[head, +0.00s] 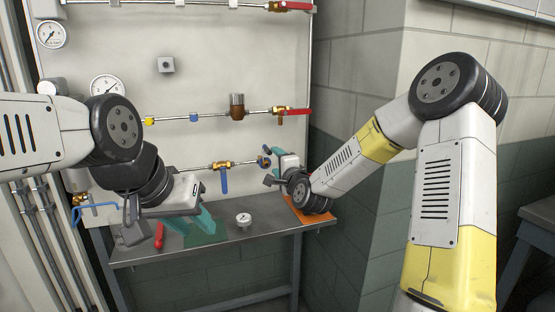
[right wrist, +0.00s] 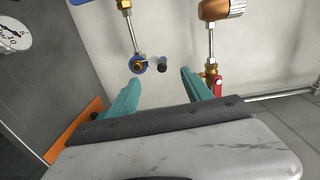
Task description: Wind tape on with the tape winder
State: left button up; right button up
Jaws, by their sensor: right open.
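My right gripper (head: 270,157) is raised near the lower pipe's right end. In the right wrist view it (right wrist: 160,78) is open, its teal fingers apart with nothing between them. Beyond the fingertips are a brass pipe fitting (right wrist: 138,65) with a blue ring around it and a small dark cylinder with a blue side (right wrist: 162,65). I cannot tell whether either is the tape winder. My left gripper (head: 195,229) points down over the left of the bench, its teal fingers apart. I see nothing between them, though its hand hides part of the area.
A panel behind carries pipes, valves and gauges (head: 107,87). A brick wall stands to the right.

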aim_at(270, 154)
jog(key=x, duration=0.9)
jog(key=shift+w+d+r, duration=0.1)
jog(key=shift+w+d, duration=0.05)
jog(key=shift+w, duration=0.3)
jog(key=shift+c, duration=0.7)
grip_shut()
